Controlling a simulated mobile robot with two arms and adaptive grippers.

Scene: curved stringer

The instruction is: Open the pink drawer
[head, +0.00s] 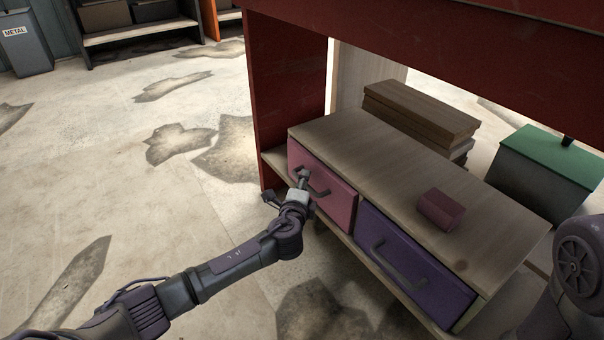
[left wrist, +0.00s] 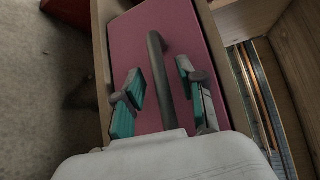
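The pink drawer (head: 330,198) is the left one of two drawers in a low wooden cabinet (head: 375,150). It appears closed, its front level with the purple drawer's. Its dark bar handle (head: 318,187) is on the front. My left gripper (head: 302,178) is at this handle. In the left wrist view the pink front (left wrist: 185,35) fills the middle, and the handle (left wrist: 160,70) runs between the two teal-padded fingers of my left gripper (left wrist: 162,88). The fingers are apart, with visible gaps on both sides of the handle. My right gripper is not in view.
The purple drawer (head: 412,262) is to the right of the pink one. A small reddish block (head: 441,209) lies on the cabinet top. Wooden boards (head: 420,112) and a green-lidded box (head: 548,165) stand behind. A red tabletop (head: 450,45) overhangs the cabinet. The floor at left is clear.

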